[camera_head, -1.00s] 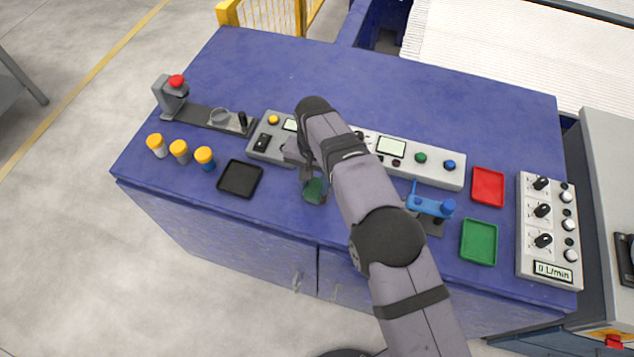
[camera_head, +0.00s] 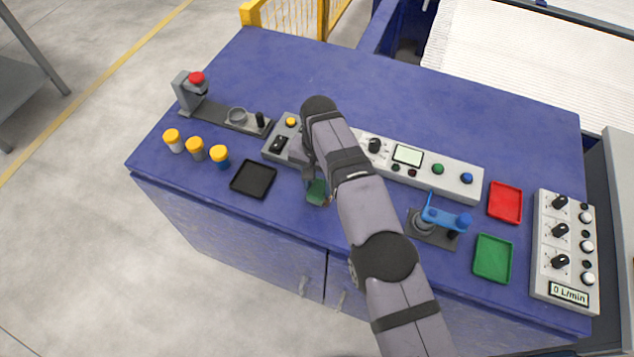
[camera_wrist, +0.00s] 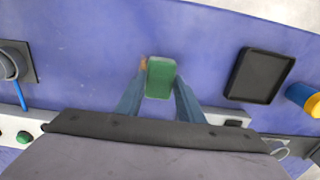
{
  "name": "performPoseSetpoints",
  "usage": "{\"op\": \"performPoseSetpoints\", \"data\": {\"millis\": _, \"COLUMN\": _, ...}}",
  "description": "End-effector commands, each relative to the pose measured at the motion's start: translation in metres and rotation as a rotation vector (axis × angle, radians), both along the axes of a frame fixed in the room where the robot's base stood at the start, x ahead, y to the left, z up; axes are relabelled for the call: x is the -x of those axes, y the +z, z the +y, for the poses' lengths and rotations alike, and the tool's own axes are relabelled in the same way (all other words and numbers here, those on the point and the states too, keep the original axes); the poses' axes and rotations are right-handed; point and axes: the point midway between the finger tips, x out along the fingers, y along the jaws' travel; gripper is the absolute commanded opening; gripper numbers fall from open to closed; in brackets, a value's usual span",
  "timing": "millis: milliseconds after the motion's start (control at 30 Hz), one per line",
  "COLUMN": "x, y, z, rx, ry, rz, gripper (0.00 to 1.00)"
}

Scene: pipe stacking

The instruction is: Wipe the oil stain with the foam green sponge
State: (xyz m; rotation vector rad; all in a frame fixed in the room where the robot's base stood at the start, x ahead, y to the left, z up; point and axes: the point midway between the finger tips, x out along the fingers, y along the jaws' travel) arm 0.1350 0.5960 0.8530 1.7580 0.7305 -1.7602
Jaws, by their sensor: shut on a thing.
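The green sponge (camera_wrist: 160,78) is a small block held between the two fingers of my gripper (camera_wrist: 160,92) in the wrist view. It also shows below my gripper in the head view (camera_head: 317,191). A small brown stain (camera_wrist: 143,65) shows on the blue tabletop at the sponge's upper left edge in the wrist view. The sponge may cover part of the stain. I cannot tell whether the sponge touches the tabletop.
A black tray (camera_head: 253,179) and several orange-capped bottles (camera_head: 196,149) stand to the left. A blue-handled valve (camera_head: 437,220), a green tray (camera_head: 493,258) and a red tray (camera_head: 505,202) are to the right. The control panel (camera_head: 430,168) lies behind my gripper.

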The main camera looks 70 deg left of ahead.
Motion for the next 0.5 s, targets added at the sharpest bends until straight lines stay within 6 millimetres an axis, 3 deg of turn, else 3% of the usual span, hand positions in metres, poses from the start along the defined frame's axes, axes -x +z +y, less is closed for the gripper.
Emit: {"op": "performPoseSetpoints", "data": {"millis": 500, "x": -0.020, "y": 0.002, "z": -0.021, "rx": 0.000, "ry": -0.001, "rz": -0.001, "gripper": 0.16}}
